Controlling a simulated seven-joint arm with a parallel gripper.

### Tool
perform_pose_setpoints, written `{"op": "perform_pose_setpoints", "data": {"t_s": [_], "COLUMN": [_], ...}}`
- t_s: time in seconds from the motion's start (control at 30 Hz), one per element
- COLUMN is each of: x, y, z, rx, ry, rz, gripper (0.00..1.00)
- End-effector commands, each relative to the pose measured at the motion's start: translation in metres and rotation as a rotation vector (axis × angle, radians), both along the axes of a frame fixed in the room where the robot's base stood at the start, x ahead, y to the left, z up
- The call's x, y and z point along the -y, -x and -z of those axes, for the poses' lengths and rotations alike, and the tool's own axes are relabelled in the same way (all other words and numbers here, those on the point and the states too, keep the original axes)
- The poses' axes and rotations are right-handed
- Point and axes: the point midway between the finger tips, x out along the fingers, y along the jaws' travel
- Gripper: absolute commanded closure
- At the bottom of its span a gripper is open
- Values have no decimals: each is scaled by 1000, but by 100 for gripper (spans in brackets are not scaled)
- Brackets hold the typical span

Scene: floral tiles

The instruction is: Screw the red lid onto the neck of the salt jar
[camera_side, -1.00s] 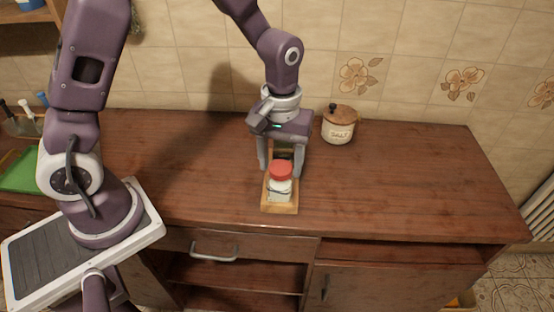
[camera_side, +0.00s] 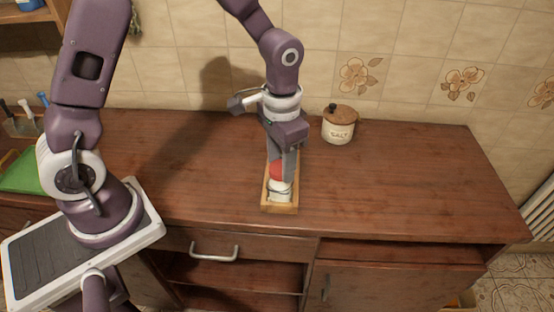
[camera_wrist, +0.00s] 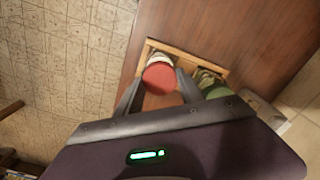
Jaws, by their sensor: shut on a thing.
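Whether the threads are engaged cannot be seen.
A salt crock with a wooden lid (camera_side: 338,127) stands behind to the right, near the tiled wall. The wooden counter (camera_side: 410,180) is clear to the right.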

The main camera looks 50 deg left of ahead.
Motion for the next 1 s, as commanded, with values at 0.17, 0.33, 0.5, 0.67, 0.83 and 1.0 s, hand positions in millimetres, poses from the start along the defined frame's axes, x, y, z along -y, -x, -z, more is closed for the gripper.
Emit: {"op": "perform_pose_setpoints", "data": {"t_s": [0.17,0.33,0.5,0.67,0.83,1.0], "x": [0,0,0,0,0,0], "y": [1,0,0,1,1,1], "z": [0,0,0,1,1,1], "rx": [-2,-2,-1,-2,-2,-1], "ry": [0,0,1,0,1,1], "rz": [125,160,511,562,658,981], "gripper": [91,91,91,91,91,91]}}
